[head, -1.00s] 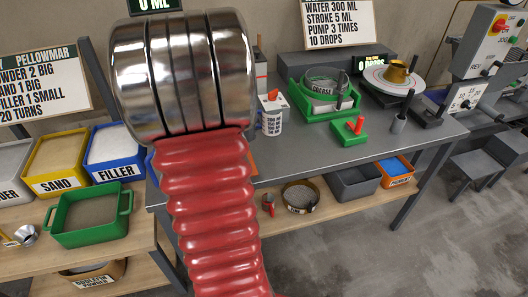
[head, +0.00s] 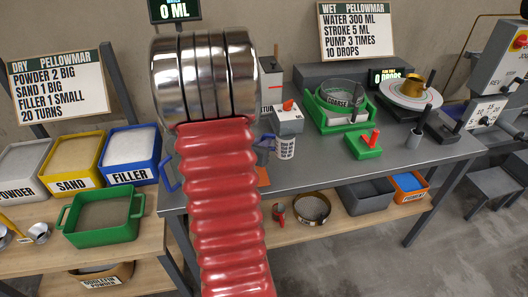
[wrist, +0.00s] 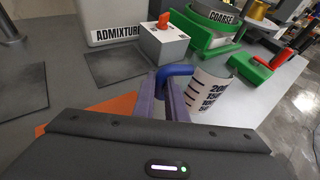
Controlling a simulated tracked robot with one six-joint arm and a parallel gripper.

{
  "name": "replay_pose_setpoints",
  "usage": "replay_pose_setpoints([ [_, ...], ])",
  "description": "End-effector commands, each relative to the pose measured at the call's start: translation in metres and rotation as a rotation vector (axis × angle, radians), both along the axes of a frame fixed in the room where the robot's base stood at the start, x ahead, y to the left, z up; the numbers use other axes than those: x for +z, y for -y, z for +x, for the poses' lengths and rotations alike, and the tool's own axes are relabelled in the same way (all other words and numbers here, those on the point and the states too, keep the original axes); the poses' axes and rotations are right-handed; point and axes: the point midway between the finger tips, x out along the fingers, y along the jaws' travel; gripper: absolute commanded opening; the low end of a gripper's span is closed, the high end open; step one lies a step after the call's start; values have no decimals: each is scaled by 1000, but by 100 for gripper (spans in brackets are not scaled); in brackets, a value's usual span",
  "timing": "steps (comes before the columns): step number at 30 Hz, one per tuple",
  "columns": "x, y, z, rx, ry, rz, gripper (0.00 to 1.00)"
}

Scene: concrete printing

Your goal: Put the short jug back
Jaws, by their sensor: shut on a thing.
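The short jug (head: 286,148) is white with dark measuring marks and a blue handle. In the head view it is just right of my red arm, in front of a white box with an orange knob. The wrist view shows the jug (wrist: 210,92) right of centre, with my gripper (wrist: 172,98) shut on its blue handle (wrist: 176,72). My gripper is mostly hidden behind my arm in the head view. I cannot tell whether the jug's base touches the grey table (head: 340,165). An orange patch (wrist: 112,108) lies on the table, left of the jug.
The orange-knob box (head: 288,120), a green stand with a bowl marked COARSE (head: 342,98) and a green block with a red lever (head: 363,146) stand close by. Another blue handle (head: 170,173) shows left of my arm. Dark square pads (wrist: 107,66) lie left in the wrist view.

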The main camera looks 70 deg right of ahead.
Motion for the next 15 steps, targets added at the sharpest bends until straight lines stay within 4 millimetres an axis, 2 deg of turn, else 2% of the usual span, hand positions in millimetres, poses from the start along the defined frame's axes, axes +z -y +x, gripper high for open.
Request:
replay_pose_setpoints([
  [10, -2, 0, -1, -2, -1, 0, 0],
  [15, -15, 0, -1, -2, -2, 2, 0],
])
